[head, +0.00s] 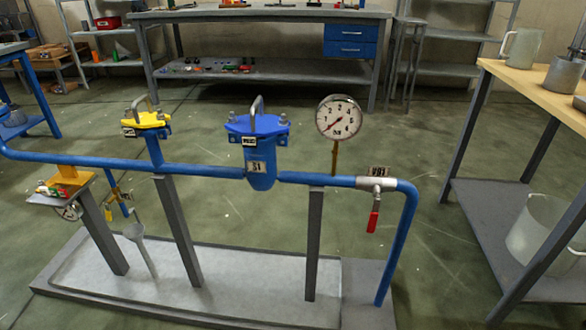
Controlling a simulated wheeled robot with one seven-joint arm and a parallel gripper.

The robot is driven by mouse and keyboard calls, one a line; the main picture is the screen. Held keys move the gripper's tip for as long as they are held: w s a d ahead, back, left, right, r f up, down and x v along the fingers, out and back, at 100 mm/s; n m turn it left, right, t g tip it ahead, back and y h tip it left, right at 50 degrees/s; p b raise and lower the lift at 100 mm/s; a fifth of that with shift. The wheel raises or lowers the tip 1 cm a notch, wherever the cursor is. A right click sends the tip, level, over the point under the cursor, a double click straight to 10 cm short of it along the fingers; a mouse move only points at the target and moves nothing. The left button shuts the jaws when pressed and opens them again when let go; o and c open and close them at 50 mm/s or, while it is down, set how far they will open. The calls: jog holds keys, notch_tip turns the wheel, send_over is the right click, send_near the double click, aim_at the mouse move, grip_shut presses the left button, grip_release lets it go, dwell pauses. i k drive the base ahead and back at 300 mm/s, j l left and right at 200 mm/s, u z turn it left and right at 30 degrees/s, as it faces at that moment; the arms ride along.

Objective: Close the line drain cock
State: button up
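A blue pipe line (205,170) runs across a low stand. On its left part a small blue branch with a yellow fitting (116,194) hangs below the pipe, above a grey funnel (135,232); it looks like the drain cock, but its handle position is too small to tell. At the right end a tagged metal valve (376,184) has a red lever (374,218) pointing straight down, across the horizontal pipe. My gripper is not in view.
A yellow-topped unit (147,120), a blue housing (260,140) and a round gauge (338,117) rise from the line. Grey posts (178,230) stand on a low plinth (230,290). A wooden-topped table (510,78) stands right, a workbench (260,14) behind. Green floor between is open.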

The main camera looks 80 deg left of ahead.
aim_at(108, 212)
jog(key=j+u, duration=0.1)
jog(key=u, duration=1.75)
jog(key=i+j+u, duration=0.1)
jog(key=u, duration=0.35)
jog(key=i+j+u, duration=0.1)
jog(key=j+u, duration=0.3)
jog(key=i+u, duration=0.15)
jog(key=u, duration=0.3)
jog(key=i+j+u, duration=0.15)
jog(key=u, duration=0.25)
jog(key=i+u, duration=0.35)
jog(key=i, duration=0.5)
jog(key=k+l+u, duration=0.1)
jog(key=l+u, duration=0.15)
jog(key=u, duration=0.15)
jog(key=k+l+u, duration=0.1)
jog(key=l+u, duration=0.15)
jog(key=u, duration=0.15)
